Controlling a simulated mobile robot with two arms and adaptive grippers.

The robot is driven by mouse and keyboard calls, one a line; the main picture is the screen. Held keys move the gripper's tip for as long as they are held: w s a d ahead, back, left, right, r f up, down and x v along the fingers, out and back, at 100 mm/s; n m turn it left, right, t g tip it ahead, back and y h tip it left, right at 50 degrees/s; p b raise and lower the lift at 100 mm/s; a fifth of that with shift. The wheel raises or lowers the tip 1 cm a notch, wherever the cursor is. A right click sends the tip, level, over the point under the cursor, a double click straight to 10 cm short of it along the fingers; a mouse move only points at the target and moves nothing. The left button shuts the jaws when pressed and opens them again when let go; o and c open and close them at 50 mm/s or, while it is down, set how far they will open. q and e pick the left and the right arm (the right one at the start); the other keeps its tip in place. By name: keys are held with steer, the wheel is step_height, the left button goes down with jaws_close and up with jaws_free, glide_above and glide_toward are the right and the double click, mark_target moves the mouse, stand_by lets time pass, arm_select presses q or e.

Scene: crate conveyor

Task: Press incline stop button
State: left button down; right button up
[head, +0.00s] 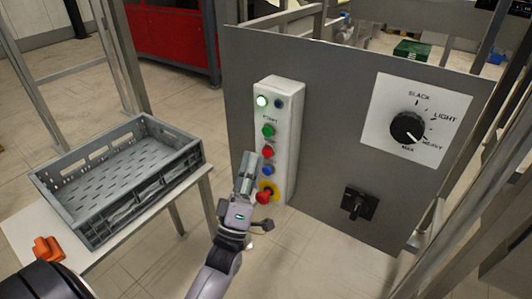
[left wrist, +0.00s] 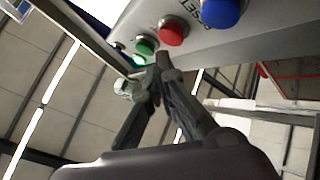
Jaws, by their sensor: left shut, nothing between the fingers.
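The white control box (head: 283,125) is mounted upright on a grey panel. From top to bottom it carries a lit green lamp and a dark blue one, a green start button (head: 268,131), a red stop button (head: 267,152), a blue reset button (head: 267,170) and a red emergency knob (head: 264,196) on yellow. My left gripper (head: 250,159) is shut and empty, just left of the red stop button. In the left wrist view its fingertips (left wrist: 158,63) are close below the red button (left wrist: 172,31) and green button (left wrist: 145,46); contact cannot be told. My right gripper is out of view.
A grey crate (head: 130,205) stands on a white table at the left, near an orange object (head: 48,249). The grey panel (head: 335,95) also holds a tension dial (head: 407,127) and a black rotary switch (head: 358,203). Metal frame posts stand at both sides.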

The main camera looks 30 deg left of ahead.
arm_select(q)
steer(key=shift+w, duration=0.1)
stand_by(0.6)
steer(key=shift+w, duration=0.35)
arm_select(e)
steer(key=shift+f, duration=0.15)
arm_select(q)
steer(key=shift+w+d, duration=0.1)
steer(key=shift+w, duration=0.3)
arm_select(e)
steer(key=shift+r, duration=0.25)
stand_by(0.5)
arm_select(q)
steer(key=shift+s+p, duration=0.3)
steer(key=shift+s, duration=0.55)
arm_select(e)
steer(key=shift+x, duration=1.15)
